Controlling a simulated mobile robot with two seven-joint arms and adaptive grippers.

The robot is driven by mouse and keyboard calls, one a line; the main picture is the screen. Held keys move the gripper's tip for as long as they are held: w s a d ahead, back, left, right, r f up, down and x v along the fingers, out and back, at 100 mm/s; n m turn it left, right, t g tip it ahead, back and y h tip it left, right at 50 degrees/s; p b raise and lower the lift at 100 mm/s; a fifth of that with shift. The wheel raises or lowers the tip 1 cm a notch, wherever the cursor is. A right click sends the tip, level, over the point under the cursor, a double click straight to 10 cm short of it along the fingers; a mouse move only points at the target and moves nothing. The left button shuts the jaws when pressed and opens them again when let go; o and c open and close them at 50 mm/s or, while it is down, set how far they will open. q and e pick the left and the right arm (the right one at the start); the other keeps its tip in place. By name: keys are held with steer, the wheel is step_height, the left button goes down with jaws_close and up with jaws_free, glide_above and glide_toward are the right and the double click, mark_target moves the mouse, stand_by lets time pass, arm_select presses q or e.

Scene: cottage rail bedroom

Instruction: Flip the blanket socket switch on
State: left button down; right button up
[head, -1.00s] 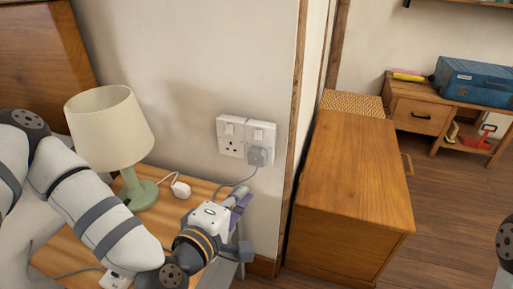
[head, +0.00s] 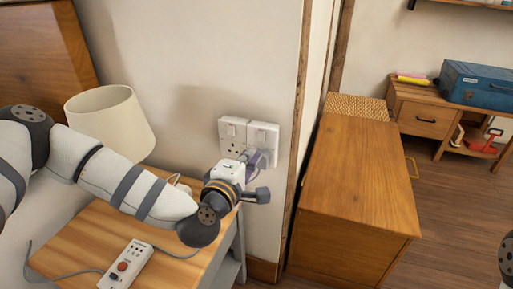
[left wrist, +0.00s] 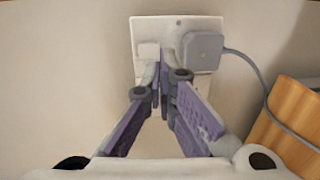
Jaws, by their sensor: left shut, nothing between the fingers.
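A white double wall socket (head: 233,132) is on the wall above the nightstand, with a rocker switch at the top of each half. A grey plug is in its right half, now mostly behind my left gripper (head: 254,160). In the left wrist view, the socket plate (left wrist: 179,24) is straight ahead, with the grey plug (left wrist: 202,51) and its cable at upper right. A white rocker (left wrist: 148,50) shows left of the plug. My left gripper (left wrist: 162,80) is shut and empty, its fingertips in front of the plate beside the plug. I cannot tell whether they touch, or the switch positions.
A wooden nightstand (head: 80,241) holds a cream lamp (head: 112,120) and a white controller (head: 125,266) with a red button. A wooden cabinet (head: 350,180) stands right of the wall corner. A blue case (head: 478,85) lies on a desk at the back right.

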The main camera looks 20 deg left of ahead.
mark_target(261, 140)
arm_select(q)
steer(key=shift+w+f, duration=0.15)
steer(key=shift+w, duration=1)
steer(key=shift+w+f, duration=0.15)
steer(key=shift+w, duration=1)
